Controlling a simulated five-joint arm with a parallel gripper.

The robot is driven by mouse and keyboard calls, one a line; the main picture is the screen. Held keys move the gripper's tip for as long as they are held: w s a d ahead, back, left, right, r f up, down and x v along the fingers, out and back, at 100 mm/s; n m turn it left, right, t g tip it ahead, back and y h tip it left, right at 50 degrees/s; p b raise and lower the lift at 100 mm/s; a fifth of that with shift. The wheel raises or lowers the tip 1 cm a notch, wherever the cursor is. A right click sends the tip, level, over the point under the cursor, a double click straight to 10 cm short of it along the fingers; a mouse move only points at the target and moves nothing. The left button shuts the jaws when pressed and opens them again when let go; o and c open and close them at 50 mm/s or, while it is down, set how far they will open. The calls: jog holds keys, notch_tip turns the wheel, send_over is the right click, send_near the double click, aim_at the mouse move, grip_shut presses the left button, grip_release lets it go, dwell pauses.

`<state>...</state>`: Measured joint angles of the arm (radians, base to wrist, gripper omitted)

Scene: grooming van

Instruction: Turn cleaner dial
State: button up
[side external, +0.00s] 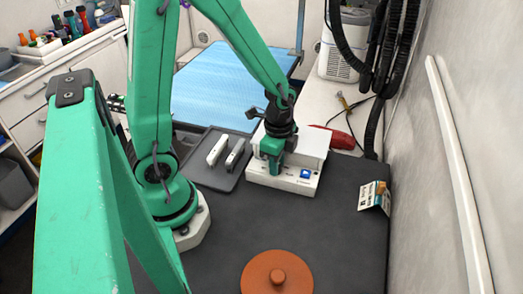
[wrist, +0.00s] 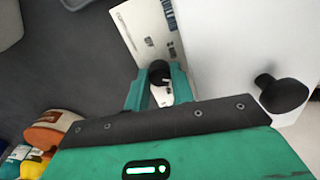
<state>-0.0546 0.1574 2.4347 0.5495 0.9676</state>
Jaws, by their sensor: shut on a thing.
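The cleaner (side external: 301,160) is a white box with a raised lid and a low front panel, standing on the dark mat. A blue square (side external: 306,173) shows on the panel. My gripper (side external: 276,172) points down onto the left part of this panel. In the wrist view its green fingers (wrist: 158,82) close around a round black dial (wrist: 158,71) from both sides. The cleaner's white panel (wrist: 143,27) with printed marks also shows there. In the side view the dial is hidden behind the fingers. Which way the dial is turned cannot be told.
A dark tray (side external: 208,178) with two clippers stands left of the cleaner. A red object (side external: 335,138) lies behind it. A black knob (wrist: 281,93) sticks out beside my gripper.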

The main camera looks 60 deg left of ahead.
dwell(0.3)
jog(key=o, duration=1)
jog(key=shift+n, duration=0.5)
